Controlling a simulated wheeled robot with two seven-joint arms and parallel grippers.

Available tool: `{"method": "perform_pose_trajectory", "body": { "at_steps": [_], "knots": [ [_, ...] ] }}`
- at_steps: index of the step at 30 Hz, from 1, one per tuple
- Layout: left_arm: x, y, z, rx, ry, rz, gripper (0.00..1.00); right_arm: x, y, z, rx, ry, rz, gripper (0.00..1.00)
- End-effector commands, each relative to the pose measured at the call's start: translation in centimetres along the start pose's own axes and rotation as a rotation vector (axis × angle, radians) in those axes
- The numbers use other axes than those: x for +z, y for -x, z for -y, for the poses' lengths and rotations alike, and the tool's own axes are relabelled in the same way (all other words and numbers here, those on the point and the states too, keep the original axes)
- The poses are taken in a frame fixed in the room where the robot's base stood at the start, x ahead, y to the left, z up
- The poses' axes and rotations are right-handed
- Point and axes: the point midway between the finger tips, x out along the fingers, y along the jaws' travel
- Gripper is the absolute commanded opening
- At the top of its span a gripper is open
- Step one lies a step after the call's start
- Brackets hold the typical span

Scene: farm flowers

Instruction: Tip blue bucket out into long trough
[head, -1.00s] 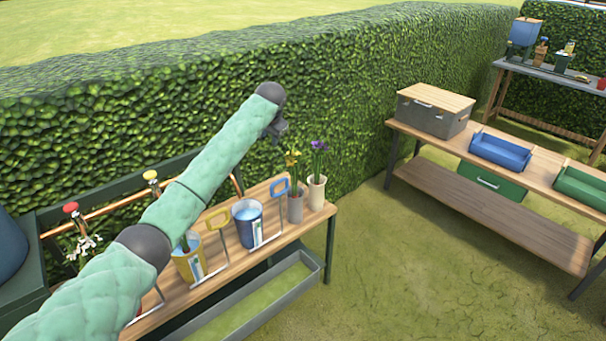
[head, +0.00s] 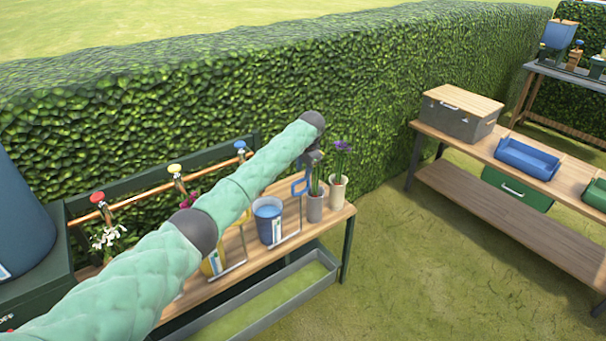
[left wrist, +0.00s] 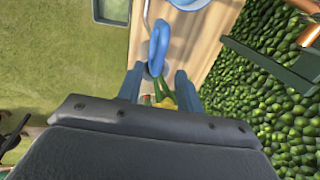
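The blue bucket (head: 268,226) stands upright on the wooden bench, with pale blue contents at its top. Its upright blue loop handle (head: 299,188) is on its right side. The long trough (head: 318,280), grey-walled with green inside, lies low in front of the bench. My left gripper (head: 311,162) is above the bench near the handle. In the left wrist view its two fingers (left wrist: 158,88) are apart, with the blue handle (left wrist: 158,48) ahead of and between them; no grip shows. The bucket's rim is at the top edge there. My right gripper is out of view.
A grey vase (head: 314,208) and a cream vase (head: 337,194) with flowers stand close beside the handle. A yellow bucket (head: 211,264) is partly hidden by my left arm. Taps (head: 178,170) and a hedge are behind.

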Motion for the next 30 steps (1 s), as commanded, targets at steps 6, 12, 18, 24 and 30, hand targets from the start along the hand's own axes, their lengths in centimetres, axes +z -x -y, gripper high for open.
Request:
{"method": "perform_pose_trajectory", "body": {
  "at_steps": [6,12,18,24,30],
  "knots": [
    [0.0,-2.5,-0.1,0.001,-0.001,0.001,0.36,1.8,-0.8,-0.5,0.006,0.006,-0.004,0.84],
    [0.0,-3.9,-0.1,0.0,-0.001,0.0,0.36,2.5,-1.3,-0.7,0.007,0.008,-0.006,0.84],
    [-0.1,-4.1,-0.1,-0.001,-0.001,-0.001,0.36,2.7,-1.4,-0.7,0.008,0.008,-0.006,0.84],
    [0.0,-4.1,-0.1,-0.001,-0.001,-0.001,0.14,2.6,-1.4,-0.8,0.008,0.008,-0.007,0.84],
    [0.0,-4.1,-0.1,-0.001,0.0,-0.001,0.0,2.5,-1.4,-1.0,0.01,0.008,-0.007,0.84]
  ]
}}
